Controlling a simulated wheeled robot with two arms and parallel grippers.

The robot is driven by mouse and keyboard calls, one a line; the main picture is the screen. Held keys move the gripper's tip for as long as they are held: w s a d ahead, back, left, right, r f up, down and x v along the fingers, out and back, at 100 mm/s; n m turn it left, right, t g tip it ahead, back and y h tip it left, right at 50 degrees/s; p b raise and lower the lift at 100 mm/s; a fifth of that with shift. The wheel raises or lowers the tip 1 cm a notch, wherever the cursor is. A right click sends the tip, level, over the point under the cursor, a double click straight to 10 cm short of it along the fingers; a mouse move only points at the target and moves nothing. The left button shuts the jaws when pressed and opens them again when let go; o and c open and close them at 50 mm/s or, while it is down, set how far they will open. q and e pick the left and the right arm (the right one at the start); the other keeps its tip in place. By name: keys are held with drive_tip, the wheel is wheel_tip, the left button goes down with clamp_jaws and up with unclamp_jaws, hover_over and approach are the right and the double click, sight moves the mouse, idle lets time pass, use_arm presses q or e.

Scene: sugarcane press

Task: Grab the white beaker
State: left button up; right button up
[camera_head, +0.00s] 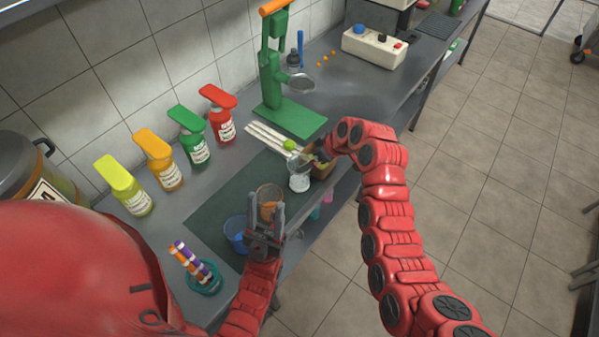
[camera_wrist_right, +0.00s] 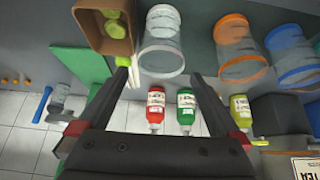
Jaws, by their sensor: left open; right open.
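The white beaker (camera_head: 299,181) is clear with a white end and stands near the counter's front edge in the head view. In the right wrist view the white beaker (camera_wrist_right: 161,58) lies ahead of the gap between my right fingers. My right gripper (camera_wrist_right: 160,72) is open, with nothing seen between its fingers; in the head view its tips are partly hidden beside the beaker and a brown box. My left gripper (camera_head: 266,213) is open, close to the orange beaker (camera_head: 269,192). I cannot tell whether it touches that beaker.
The brown box (camera_wrist_right: 106,42) holding green pieces sits right beside the white beaker. A blue beaker (camera_head: 236,229) and a holder with striped sticks (camera_head: 203,281) stand near my left gripper. Several sauce bottles line the wall. A green press (camera_head: 291,115) stands behind.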

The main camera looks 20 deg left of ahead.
sight(302, 163)
drive_tip(key=shift+p+x, duration=1.25)
drive_tip(key=shift+x, duration=1.75)
drive_tip(key=shift+a+r, duration=0.1)
drive_tip(key=shift+a, duration=0.05)
drive_tip(key=c, duration=1.5)
